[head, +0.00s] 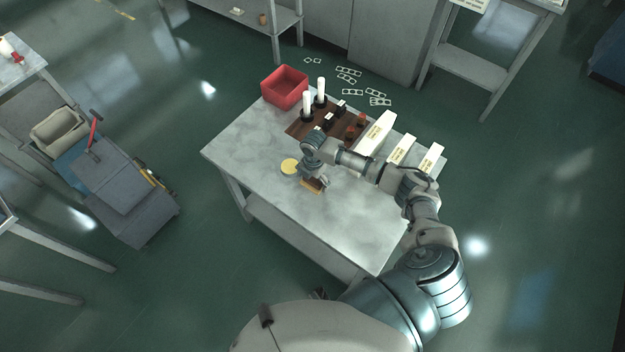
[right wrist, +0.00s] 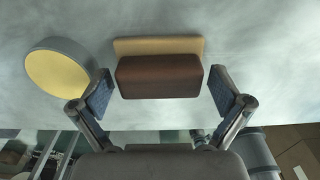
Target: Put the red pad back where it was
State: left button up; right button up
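A dark reddish-brown block on a tan base (right wrist: 160,75) stands on the table, and it also shows in the head view (head: 313,186). I cannot tell for sure whether it is the red pad. My right gripper (head: 315,178) is over it, with its two fingers on either side in the right wrist view (right wrist: 160,92). Narrow gaps show between fingers and block, so the gripper is open. A brown board (head: 296,131) holds small reddish-orange pieces (head: 350,132), dark blocks (head: 328,118) and two white cylinders (head: 307,104). My left gripper is not clearly visible.
A yellow disc in a grey rim (right wrist: 58,72) stands left of the block. A red open box (head: 285,90) is at the table's far left corner. Several long white boxes (head: 378,132) stand on the right side. The table's (head: 250,150) left and front parts are clear.

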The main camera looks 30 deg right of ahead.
aim_at(313, 178)
jog(key=shift+r, duration=0.3)
pick_arm(q)
jog(key=shift+s+a+f+p, duration=0.15)
jog(key=shift+s+p, duration=0.1)
jog(key=shift+s, duration=0.3)
jog(key=shift+s+a+p, duration=0.1)
jog(key=shift+s+p, duration=0.1)
jog(key=shift+s, duration=0.3)
pick_arm(e)
notch_tip(313, 178, up, 12)
jog(key=shift+d+f, duration=0.2)
pick_arm(q)
jog(key=shift+s, duration=0.2)
